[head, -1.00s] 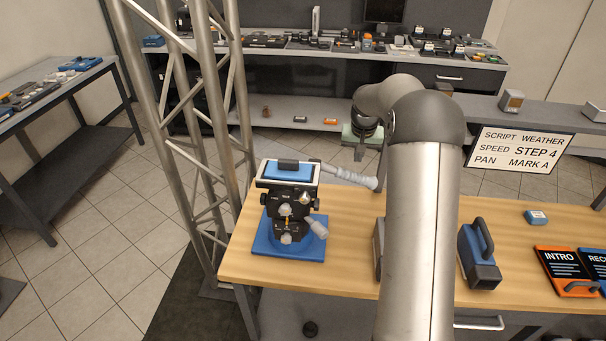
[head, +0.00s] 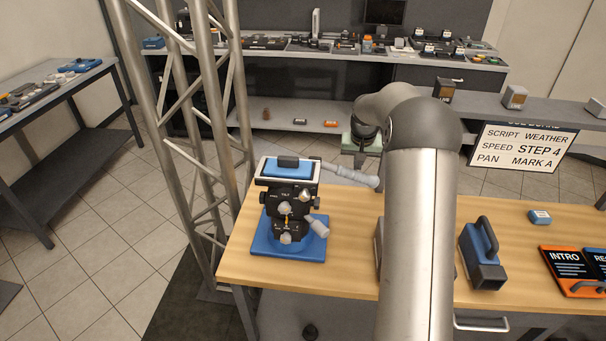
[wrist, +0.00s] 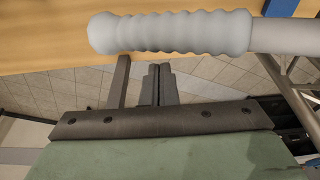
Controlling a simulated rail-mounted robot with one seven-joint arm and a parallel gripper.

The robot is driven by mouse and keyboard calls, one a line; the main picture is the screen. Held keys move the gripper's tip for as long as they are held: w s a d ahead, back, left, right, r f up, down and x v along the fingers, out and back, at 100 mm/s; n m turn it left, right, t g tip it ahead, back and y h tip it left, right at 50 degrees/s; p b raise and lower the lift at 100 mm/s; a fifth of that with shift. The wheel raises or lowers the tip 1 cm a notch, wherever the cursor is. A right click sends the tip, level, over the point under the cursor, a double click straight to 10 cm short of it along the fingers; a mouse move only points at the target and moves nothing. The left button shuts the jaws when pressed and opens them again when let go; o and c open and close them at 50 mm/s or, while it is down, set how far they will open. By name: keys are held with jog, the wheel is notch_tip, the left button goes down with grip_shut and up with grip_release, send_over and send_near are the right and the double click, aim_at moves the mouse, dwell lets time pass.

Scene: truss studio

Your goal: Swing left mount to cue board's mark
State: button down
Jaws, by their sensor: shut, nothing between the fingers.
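The left mount (head: 290,205) is a black pan-tilt head with a blue top plate and grey knobs. It stands upright on a blue base (head: 262,245) at the table's left end. Its grey pan handle (head: 350,173) points right in the head view; its ridged grip (wrist: 170,32) crosses the top of the wrist view. My gripper (wrist: 158,70) is shut and empty, its fingertips just short of the grip in the picture, with a gap showing. In the head view my arm partly hides it. The cue board (head: 522,147) reads "STEP 4", "PAN", "MARK A". I cannot make out a mark on the mount.
A metal truss (head: 205,130) rises close left of the mount. A blue and grey block with a handle (head: 482,255) stands right of my arm. INTRO card (head: 565,268) and a small blue box (head: 539,216) lie farther right. Bare wood lies between mount and arm.

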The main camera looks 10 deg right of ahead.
jog(key=shift+s+b+x, duration=0.25)
jog(key=shift+b+x, duration=0.55)
jog(key=shift+x, duration=0.4)
jog(key=shift+s+a+f, duration=0.1)
jog(key=shift+s, duration=0.1)
